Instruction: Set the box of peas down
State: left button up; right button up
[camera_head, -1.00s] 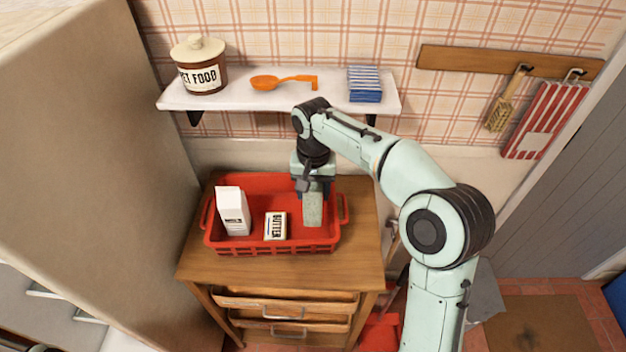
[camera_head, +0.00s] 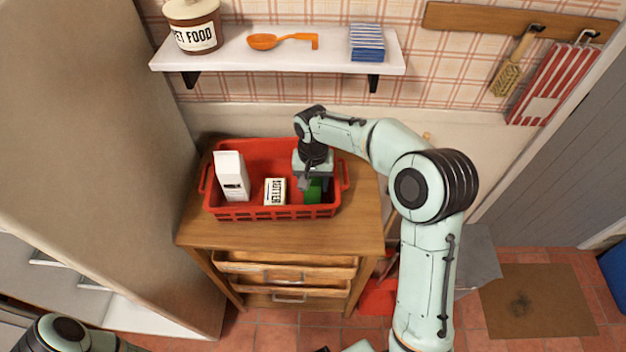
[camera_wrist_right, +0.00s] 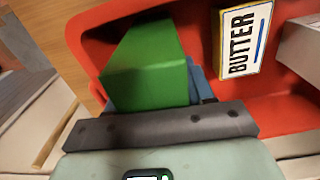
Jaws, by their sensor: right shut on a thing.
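The box of peas is a plain green box (camera_wrist_right: 148,68) in the right wrist view, held between my right gripper's fingers (camera_wrist_right: 160,105). In the head view, a small green part of the box (camera_head: 314,190) shows below my right gripper (camera_head: 311,178). The gripper is low inside the right part of the red basket (camera_head: 270,212), shut on the box. I cannot tell whether the box touches the basket floor. My left gripper is out of view; only part of my left arm shows at the bottom left.
The basket rests on a wooden cabinet (camera_head: 350,232). A shelf (camera_head: 285,58) hangs above, and a tall panel (camera_head: 95,150) stands at left.

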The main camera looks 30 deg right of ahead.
jog(key=o, duration=1.3)
jog(key=shift+f, duration=0.1)
jog(key=shift+f, duration=0.1)
